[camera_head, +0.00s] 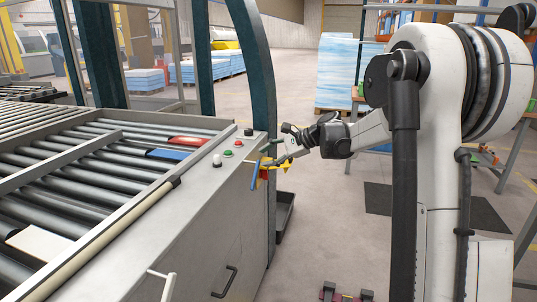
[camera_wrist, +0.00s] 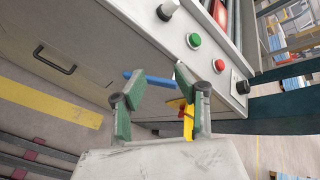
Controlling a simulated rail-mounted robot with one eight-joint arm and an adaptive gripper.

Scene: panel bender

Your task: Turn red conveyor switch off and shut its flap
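A yellow fitting (camera_head: 264,172) projects from the right end of the conveyor cabinet, with a blue bar (camera_head: 254,183) beside it. In the wrist view, the yellow fitting (camera_wrist: 188,122) is partly hidden behind one finger, and a small red part shows by it. The blue bar (camera_wrist: 150,78) crosses the gap beyond my fingertips. My gripper (camera_wrist: 157,83) is open, its green fingers apart with nothing clearly held; whether it touches the bar I cannot tell. In the head view my gripper (camera_head: 270,154) is close beside the fitting. The switch's position and the flap's state are unclear.
The cabinet top has a red button (camera_head: 238,143), a green button (camera_head: 227,153), a white button (camera_head: 216,161) and a black knob (camera_head: 248,132). A dark post (camera_head: 262,75) rises behind. Red (camera_head: 188,140) and blue (camera_head: 166,154) pieces lie on the rollers.

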